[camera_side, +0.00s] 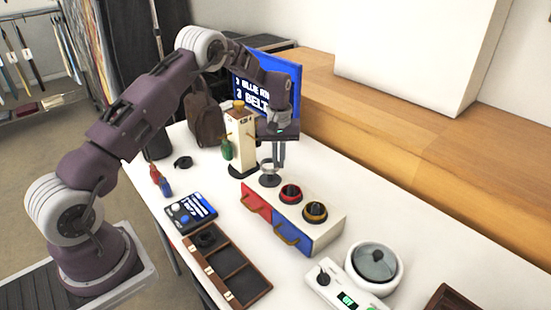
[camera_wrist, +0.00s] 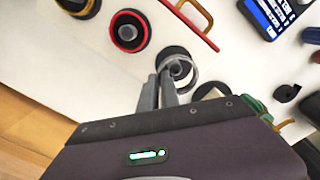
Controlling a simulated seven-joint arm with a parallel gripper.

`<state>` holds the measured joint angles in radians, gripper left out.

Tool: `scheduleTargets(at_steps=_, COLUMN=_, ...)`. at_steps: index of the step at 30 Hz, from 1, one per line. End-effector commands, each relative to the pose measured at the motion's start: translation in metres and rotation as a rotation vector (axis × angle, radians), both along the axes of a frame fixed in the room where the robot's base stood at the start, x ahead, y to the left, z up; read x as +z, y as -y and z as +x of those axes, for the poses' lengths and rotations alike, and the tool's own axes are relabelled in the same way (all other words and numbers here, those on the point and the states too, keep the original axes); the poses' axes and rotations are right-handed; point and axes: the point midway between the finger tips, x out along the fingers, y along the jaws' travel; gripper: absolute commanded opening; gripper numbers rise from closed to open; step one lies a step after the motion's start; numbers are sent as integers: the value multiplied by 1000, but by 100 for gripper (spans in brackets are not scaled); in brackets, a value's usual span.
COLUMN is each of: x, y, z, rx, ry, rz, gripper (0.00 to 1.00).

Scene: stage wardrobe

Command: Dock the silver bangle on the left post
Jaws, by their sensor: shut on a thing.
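My gripper (camera_side: 278,164) is shut on the silver bangle (camera_side: 263,166), and its fingers also show in the wrist view (camera_wrist: 159,84). The bangle (camera_wrist: 194,82) is at the left post (camera_side: 270,180) of a cream drawer box (camera_side: 327,222). In the wrist view the post's top (camera_wrist: 177,68) appears inside the ring. In the side view the bangle sits above the post's dark base, apart from it. A red ring (camera_side: 290,194) is around the middle post, and a gold ring (camera_side: 314,211) is around the right post.
A tall cream tower (camera_side: 240,140) with a green tassel (camera_side: 226,148) stands close left of my gripper. A dark compartment tray (camera_side: 228,268), a keypad (camera_side: 190,211) and a white round pot (camera_side: 374,268) are on the table. A blue sign (camera_side: 267,85) stands behind.

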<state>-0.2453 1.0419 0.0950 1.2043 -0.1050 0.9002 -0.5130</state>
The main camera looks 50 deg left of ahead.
Motion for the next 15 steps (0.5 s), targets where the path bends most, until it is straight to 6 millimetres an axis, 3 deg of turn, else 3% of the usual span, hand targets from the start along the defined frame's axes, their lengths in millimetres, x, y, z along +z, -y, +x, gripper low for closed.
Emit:
scheduleTargets(at_steps=7, x=-27, y=0, z=0, rx=1, ry=0, rz=0, gripper=0)
scheduleTargets(at_steps=15, x=-32, y=0, z=0, rx=1, ry=1, rz=1, gripper=0)
